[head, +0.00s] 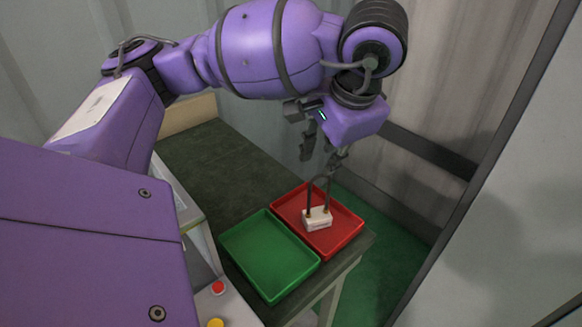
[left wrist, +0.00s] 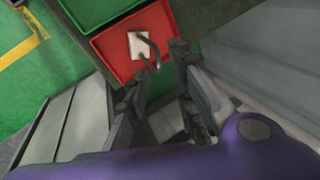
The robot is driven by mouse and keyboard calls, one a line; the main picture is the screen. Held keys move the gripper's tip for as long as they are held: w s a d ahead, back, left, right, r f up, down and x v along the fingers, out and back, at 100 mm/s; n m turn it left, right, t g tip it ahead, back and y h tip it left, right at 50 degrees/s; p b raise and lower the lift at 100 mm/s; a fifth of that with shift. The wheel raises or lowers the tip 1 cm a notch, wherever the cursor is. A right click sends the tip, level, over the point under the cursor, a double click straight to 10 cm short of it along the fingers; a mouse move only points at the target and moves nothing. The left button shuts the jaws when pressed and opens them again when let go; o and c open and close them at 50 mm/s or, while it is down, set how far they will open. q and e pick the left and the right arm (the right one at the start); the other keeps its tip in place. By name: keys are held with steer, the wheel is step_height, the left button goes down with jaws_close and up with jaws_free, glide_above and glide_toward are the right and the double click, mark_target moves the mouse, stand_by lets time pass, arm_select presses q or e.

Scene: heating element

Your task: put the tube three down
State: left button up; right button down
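The tube is a dark bent loop (head: 311,193) rising from a white block (head: 317,219). It stands upright in the red tray (head: 346,225), and the block appears to rest on the tray's floor. In the left wrist view the white block (left wrist: 138,45) and the loop lie just beyond the fingertips. My left gripper (head: 322,156) is above the tube, pointing down, with its fingers spread apart. The left wrist view also shows the gripper (left wrist: 160,68) open, with nothing between its fingers. My right gripper is in neither view.
A green tray (head: 262,250) sits beside the red one, empty. Both are near the end of a dark table (head: 215,165), which has a clear surface behind them. A wall (head: 440,110) stands close beyond. A red button (head: 217,288) and a yellow one (head: 215,323) are at the lower left.

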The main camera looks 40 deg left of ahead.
arm_select(q)
steer(key=shift+p+v, duration=0.4)
steer(key=shift+v, duration=1.45)
